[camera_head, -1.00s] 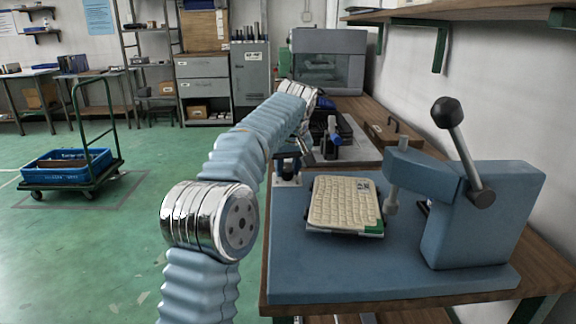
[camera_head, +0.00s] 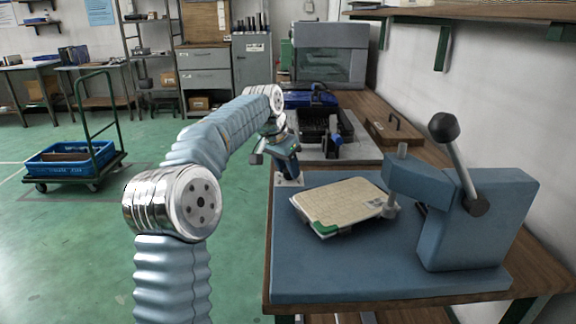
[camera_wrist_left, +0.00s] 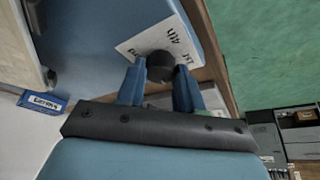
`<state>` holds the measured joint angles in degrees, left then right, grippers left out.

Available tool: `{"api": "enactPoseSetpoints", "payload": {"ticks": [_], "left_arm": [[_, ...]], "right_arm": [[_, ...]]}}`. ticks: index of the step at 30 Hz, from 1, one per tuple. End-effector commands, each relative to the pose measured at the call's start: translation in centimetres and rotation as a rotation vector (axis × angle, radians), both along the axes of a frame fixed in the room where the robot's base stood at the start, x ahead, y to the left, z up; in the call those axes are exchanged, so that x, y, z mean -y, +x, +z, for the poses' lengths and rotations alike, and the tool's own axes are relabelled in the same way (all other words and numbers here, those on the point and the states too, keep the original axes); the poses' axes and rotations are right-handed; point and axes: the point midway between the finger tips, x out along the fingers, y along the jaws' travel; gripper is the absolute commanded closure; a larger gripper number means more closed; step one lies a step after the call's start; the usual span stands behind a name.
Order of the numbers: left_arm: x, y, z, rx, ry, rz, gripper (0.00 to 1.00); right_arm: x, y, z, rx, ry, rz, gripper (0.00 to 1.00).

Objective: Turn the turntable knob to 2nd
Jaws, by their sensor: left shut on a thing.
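The turntable knob (camera_wrist_left: 160,66) is a dark round knob on a white label card (camera_wrist_left: 140,44) at the edge of the blue base. The card's visible lettering is upside down and seems to include "4th"; I cannot read the knob's setting. My left gripper (camera_wrist_left: 160,84) has its two blue fingers on either side of the knob, shut on it. In the head view the gripper (camera_head: 288,172) points down over the card (camera_head: 291,183) and hides the knob. A cream panel (camera_head: 340,204) with a green corner sits turned at an angle on the blue base (camera_head: 370,275).
A blue press (camera_head: 470,225) with a black-balled lever (camera_head: 444,127) stands right of the panel, its arm reaching over the panel's right corner. Behind are a black tray (camera_head: 325,128) and a wooden box (camera_head: 394,133). A shelf (camera_head: 470,12) overhangs the bench at right.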

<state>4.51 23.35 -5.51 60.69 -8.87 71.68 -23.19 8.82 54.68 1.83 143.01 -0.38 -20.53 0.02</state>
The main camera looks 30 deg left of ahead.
Motion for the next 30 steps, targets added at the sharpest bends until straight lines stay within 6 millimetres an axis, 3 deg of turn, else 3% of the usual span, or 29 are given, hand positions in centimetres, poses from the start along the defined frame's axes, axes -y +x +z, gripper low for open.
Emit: {"api": "enactPoseSetpoints", "payload": {"ticks": [18,30], "left_arm": [[-0.39,0.27,-0.04,0.003,0.001,-0.552,0.95],[-0.41,0.31,-0.03,0.002,0.002,-0.748,0.95]], "right_arm": [[0.00,-0.01,0.00,0.000,0.000,0.000,1.00],[0.00,-0.01,0.00,0.000,0.000,0.000,1.00]]}}
